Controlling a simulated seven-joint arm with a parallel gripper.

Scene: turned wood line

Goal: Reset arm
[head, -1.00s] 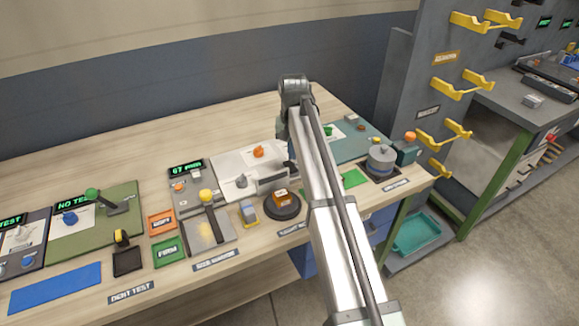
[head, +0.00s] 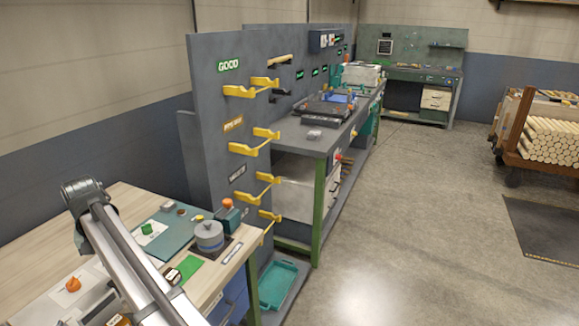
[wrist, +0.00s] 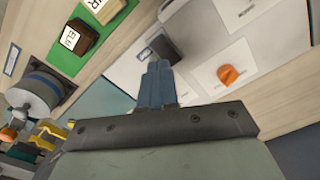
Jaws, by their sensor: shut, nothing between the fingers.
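My gripper (wrist: 158,85) is shut and empty in the wrist view, its two blue-grey fingers pressed together. The fingers hang above the bench, near a small dark block (wrist: 165,47) on a pale panel; I cannot tell the gap to it. An orange knob (wrist: 228,75) on a white card lies to their right. In the head view my arm crosses the lower left corner over the bench (head: 118,196), and its gripper end is not visible.
A grey round weight (head: 209,236) stands beside an orange-topped teal unit (head: 228,212). A green mat (head: 188,266) bears labelled blocks (wrist: 82,37). A grey rack (head: 212,130) with yellow hooks rises behind. A teal tray (head: 278,286) sits low.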

